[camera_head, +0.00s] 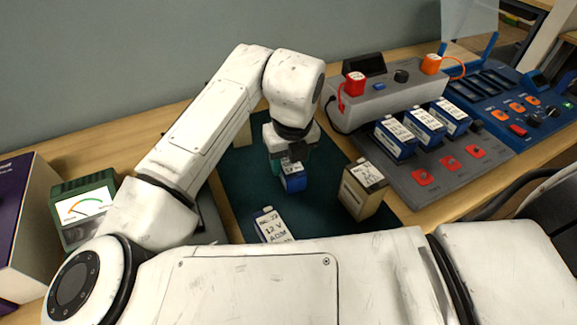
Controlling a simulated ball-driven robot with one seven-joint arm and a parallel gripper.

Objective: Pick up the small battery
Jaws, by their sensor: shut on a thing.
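A small blue battery (293,181) with a pale label is between the jaws of my gripper (291,164), which points down over the dark green mat (240,178). The gripper is shut on it. Whether the battery touches the mat or hangs just above it, I cannot tell. A larger battery with a white label (271,226) marked 12 V is at the front of the mat, partly hidden by my arm. A tan battery (361,190) with a white top label stands to the right of my gripper.
A grey charger (390,100) with red and orange plugs stands at the right, with several blue batteries (424,125) in front of it. A blue console (500,105) is beyond. A green meter (84,208) and a purple-sided box (22,220) are at the left. A pale block (243,133) is partly hidden behind my arm.

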